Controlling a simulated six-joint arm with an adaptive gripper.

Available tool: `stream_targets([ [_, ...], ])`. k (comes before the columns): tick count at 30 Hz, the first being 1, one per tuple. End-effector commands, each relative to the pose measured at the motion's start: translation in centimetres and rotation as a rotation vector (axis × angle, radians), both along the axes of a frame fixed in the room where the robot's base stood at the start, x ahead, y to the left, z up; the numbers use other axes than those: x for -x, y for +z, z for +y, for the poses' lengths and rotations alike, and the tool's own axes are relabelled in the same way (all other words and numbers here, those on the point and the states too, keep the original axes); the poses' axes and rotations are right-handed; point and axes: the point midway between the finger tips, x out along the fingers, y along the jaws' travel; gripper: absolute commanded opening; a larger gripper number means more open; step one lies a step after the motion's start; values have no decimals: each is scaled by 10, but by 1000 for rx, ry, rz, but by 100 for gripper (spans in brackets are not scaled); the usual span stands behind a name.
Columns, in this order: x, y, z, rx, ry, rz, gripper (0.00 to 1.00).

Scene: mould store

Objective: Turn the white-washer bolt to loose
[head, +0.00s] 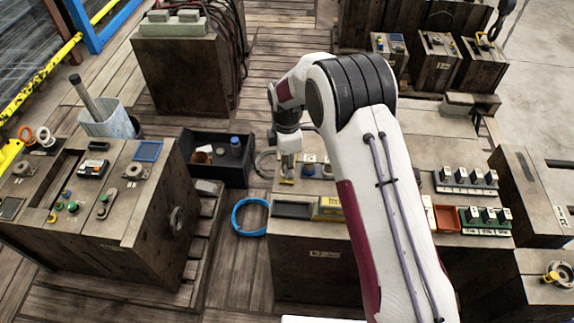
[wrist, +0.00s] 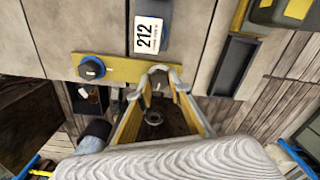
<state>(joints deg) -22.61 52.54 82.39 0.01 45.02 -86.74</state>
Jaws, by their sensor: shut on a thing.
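A yellow plate (wrist: 120,70) on a wooden block carries two dark bolts in the wrist view. One bolt, with a blue washer (wrist: 91,68), stands clear at the plate's left end. My gripper (wrist: 160,82) is at the plate's right end, its fingers closed on the other dark bolt (wrist: 160,78). A pale rim shows around that bolt, but the fingertips partly cover it, so its washer colour is hard to tell. In the head view my gripper (head: 288,178) points down at the left of the bench top, and the bolt under it is hidden.
A label reading 212 (wrist: 146,36) sits beyond the plate. A dark recessed tray (wrist: 236,66) lies to the right. My arm hides part of the bench.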

Motion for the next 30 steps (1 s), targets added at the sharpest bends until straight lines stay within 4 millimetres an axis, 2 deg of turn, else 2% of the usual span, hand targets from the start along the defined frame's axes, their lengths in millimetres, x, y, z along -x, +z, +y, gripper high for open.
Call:
stream_targets([
  [14, 3, -4, -2, 5, 18, 8, 0],
  [15, 3, -4, -2, 5, 18, 8, 27],
  [16, 2, -4, -2, 4, 18, 7, 34],
  [30, 0, 2, 0, 1, 17, 2, 36],
])
